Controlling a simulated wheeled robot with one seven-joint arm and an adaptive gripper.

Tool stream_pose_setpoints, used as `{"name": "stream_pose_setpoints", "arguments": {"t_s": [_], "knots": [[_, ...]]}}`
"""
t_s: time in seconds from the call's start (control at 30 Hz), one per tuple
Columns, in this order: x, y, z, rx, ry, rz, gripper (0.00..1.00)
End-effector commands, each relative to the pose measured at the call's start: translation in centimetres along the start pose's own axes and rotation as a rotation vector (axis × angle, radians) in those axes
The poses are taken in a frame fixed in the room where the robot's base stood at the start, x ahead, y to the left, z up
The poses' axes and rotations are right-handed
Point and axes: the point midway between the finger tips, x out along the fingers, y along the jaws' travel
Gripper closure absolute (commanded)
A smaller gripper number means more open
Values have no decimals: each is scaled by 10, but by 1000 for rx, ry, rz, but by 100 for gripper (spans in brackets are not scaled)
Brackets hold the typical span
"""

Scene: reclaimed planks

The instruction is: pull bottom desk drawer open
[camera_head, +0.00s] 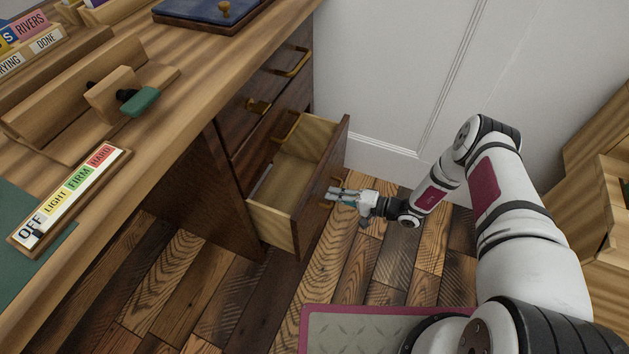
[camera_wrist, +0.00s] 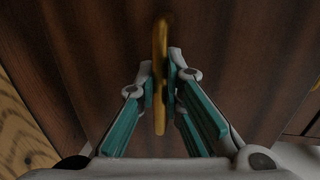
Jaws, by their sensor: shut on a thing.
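The bottom desk drawer (camera_head: 300,185) stands pulled out from the desk, and its pale wooden inside shows in the head view. Its dark front (camera_wrist: 235,60) fills most of the wrist view. My gripper (camera_head: 335,194) is at the drawer front, shut on the brass handle. In the wrist view the handle (camera_wrist: 160,75) is a vertical brass bar between the two fingertips of my gripper (camera_wrist: 160,85). The far part of the drawer's inside is partly hidden by its walls and the desk.
Upper drawers with brass handles (camera_head: 292,62) are closed above it. A white wall (camera_head: 385,70) stands behind. Wooden shelving (camera_head: 600,190) is at the right. Plank floor lies below.

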Motion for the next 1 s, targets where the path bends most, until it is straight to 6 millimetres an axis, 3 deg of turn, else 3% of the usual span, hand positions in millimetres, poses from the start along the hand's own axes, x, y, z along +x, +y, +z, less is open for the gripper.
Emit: {"name": "stream_pose_setpoints", "arguments": {"t_s": [0.03,0.2,0.5,0.7,1.0], "knots": [[-16,3,-2,2,8,-1,100],[-61,14,-1,2,6,0,100],[-121,27,-1,-1,3,0,100],[-142,32,-1,0,2,2,100],[-151,33,-1,-1,1,2,100]]}}
